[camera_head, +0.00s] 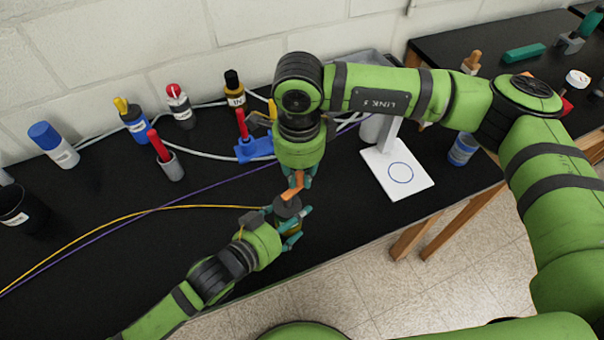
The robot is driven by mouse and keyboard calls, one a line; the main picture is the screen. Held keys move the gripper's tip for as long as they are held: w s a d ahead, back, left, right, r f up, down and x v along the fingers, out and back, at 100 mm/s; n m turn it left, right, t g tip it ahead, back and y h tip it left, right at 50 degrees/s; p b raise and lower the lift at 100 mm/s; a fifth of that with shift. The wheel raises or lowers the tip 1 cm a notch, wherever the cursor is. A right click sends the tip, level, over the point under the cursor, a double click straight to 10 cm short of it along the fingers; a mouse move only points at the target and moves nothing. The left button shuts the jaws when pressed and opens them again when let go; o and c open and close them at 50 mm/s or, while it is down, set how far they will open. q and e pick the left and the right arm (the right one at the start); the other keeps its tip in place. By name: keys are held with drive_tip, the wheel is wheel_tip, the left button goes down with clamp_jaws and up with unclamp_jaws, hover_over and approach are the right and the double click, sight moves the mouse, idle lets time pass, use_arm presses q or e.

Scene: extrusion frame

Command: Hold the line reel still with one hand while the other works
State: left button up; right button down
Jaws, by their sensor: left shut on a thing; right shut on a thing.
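The line reel (288,208) is a small dark round thing near the front edge of the black bench. My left gripper (289,224) comes in from the lower left and is shut on the reel, its teal fingers around the reel's side. My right gripper (301,180) reaches down from above and is shut on a small orange piece (292,192) just over the reel. I cannot tell whether the orange piece touches the reel. A yellow line (180,208) runs from the left toward the reel. The fingers hide much of the reel.
Behind stand a blue holder (253,149), a grey cup with a red-handled tool (170,167) and several bottles, including a blue-capped one (54,145). A white stand with a ring mark (398,172) is at right. A purple cable (130,219) crosses the bench.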

drive_tip(key=shift+w+a+n, duration=0.1)
drive_tip(key=shift+a+n, duration=0.05)
drive_tip(key=shift+n, duration=0.35)
drive_tip(key=c, duration=1.2)
unclamp_jaws()
drive_tip(key=shift+o, duration=0.2)
wheel_tip(320, 180, up, 12)
